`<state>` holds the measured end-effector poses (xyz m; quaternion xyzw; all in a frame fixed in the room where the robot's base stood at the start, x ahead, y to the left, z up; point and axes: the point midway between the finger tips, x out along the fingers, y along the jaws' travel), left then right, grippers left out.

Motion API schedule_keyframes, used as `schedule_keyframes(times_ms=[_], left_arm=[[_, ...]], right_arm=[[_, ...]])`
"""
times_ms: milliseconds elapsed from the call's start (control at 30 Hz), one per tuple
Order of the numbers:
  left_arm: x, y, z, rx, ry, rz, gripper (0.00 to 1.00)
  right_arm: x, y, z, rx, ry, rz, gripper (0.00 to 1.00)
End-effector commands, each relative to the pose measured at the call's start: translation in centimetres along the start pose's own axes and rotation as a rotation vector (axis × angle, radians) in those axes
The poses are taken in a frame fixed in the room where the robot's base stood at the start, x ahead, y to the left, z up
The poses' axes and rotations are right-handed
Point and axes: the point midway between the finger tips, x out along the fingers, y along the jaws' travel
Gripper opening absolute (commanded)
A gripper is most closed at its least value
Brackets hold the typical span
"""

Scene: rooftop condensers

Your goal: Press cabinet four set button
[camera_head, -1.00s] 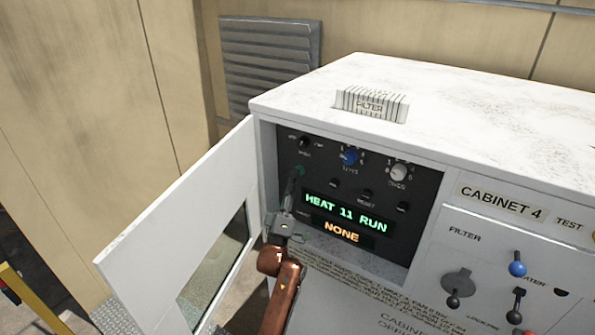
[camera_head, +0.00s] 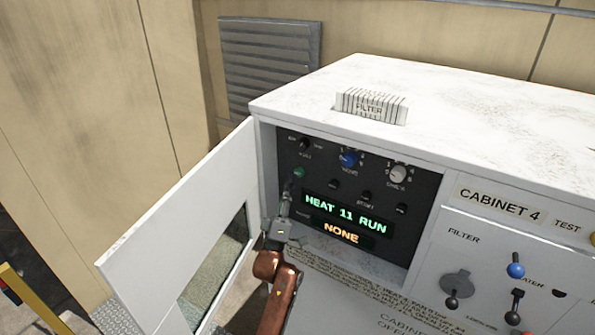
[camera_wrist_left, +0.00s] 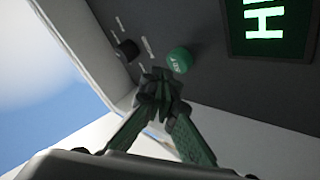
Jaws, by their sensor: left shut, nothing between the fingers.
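Cabinet 4 (camera_head: 502,203) is a white unit with its door (camera_head: 185,215) swung open at the left. Inside is a dark control panel (camera_head: 420,190) with a green display (camera_head: 345,214) reading HEAT 11 RUN over NONE in orange. The set button (camera_head: 299,172) is small, round and green, above and left of the display. It also shows in the left wrist view (camera_wrist_left: 180,60), with small lettering on it. My left gripper (camera_head: 288,187) is shut and empty, its tips just below and left of the button. The tips (camera_wrist_left: 160,80) look apart from the button. My right gripper is out of view.
Above the button is a dark knob (camera_head: 304,145); to the right are a blue knob (camera_head: 348,158) and a white knob (camera_head: 398,173). The open door stands close left of my arm. A filter block (camera_head: 371,106) sits on top.

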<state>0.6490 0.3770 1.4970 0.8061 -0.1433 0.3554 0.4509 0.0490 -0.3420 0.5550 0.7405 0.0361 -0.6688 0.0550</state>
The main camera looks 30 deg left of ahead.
Motion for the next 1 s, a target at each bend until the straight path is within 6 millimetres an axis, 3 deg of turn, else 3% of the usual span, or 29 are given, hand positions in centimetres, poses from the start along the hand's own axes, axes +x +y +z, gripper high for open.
schedule_keyframes(times_ms=[333, 800, 1000], left_arm=[[-0.2, 0.2, -0.2, 0.000, 0.000, 0.000, 0.00], [-3.2, 2.3, -2.3, 0.000, 0.000, -0.001, 0.00], [-3.5, 2.6, -2.6, -0.001, 0.001, 0.001, 0.00]], right_arm=[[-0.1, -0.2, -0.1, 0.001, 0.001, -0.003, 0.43], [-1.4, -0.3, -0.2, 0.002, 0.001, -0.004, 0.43], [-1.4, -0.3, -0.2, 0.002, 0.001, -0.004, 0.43]])
